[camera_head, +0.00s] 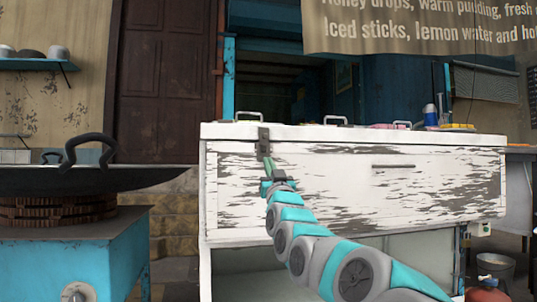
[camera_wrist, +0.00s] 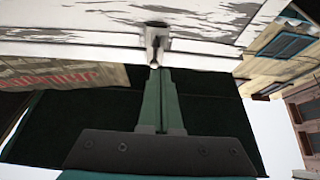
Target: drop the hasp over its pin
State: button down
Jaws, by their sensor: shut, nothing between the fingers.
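The hasp (camera_head: 263,135) is a dark metal strap at the upper left of the white chest's front, at the lid edge. My gripper (camera_head: 270,162) is just below the hasp in the head view. In the wrist view my gripper's green fingers (camera_wrist: 159,78) are together, empty, with their tips close to the hasp; contact is unclear.
The white chest (camera_head: 350,185) has peeling paint, a slim front handle (camera_head: 393,167) and several handles on top. A large dark wok (camera_head: 80,178) over a blue stove (camera_head: 75,255) stands at the left. A red object (camera_head: 487,293) and a bucket (camera_head: 495,265) are at the lower right.

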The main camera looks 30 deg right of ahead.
jog(key=shift+s+a+f, duration=0.1)
jog(key=shift+s+f, duration=0.1)
jog(key=shift+f, duration=0.55)
jog(key=shift+s+f, duration=0.2)
jog(key=shift+f, duration=0.6)
jog(key=shift+s+a+f, duration=0.1)
jog(key=shift+s+f, duration=0.1)
jog(key=shift+f, duration=0.55)
